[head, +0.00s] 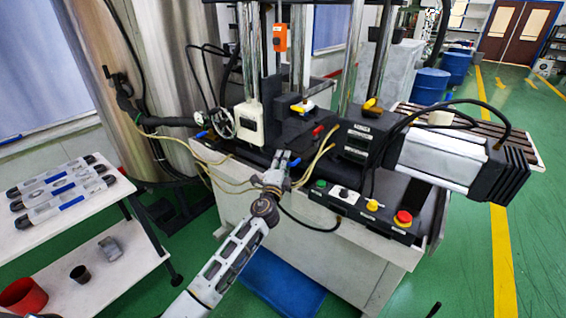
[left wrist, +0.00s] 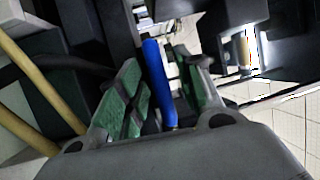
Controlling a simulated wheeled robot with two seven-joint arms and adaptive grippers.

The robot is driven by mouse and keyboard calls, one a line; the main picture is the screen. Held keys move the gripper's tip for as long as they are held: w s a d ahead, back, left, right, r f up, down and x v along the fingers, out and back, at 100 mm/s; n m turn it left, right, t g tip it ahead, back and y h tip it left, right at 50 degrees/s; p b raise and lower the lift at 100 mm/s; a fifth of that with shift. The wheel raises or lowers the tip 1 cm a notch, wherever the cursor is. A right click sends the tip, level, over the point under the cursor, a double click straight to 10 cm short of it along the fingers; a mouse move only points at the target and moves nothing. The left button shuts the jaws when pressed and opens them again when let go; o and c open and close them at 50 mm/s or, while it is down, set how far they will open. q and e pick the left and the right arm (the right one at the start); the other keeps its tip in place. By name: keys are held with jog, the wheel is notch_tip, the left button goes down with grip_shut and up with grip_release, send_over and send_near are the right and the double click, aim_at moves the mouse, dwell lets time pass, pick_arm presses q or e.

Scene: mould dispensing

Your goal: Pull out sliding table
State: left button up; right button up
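My left gripper (head: 283,160) reaches from below to the front of the machine, at the dark block of the mould area (head: 300,125). In the left wrist view, its green-padded fingers (left wrist: 160,95) are apart. A blue handle (left wrist: 157,80) stands between them, with a gap visible on at least one side; contact is unclear. In the head view the handle is mostly hidden by the gripper. I cannot tell exactly which part is the sliding table. Of my right arm, at most a small dark tip shows at the bottom edge.
Red (head: 318,130) and yellow (head: 299,108) handles sit close above my left gripper. Tan hoses (head: 318,160) run beside it. A control panel with a red button (head: 403,217) is to the right.

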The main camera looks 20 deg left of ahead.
jog(key=shift+w, duration=0.1)
pick_arm(q)
grip_shut()
pick_arm(e)
jog(key=shift+w+r, duration=0.15)
jog(key=shift+w, duration=0.1)
pick_arm(q)
jog(key=shift+f, duration=0.1)
pick_arm(e)
jog(key=shift+s, duration=0.1)
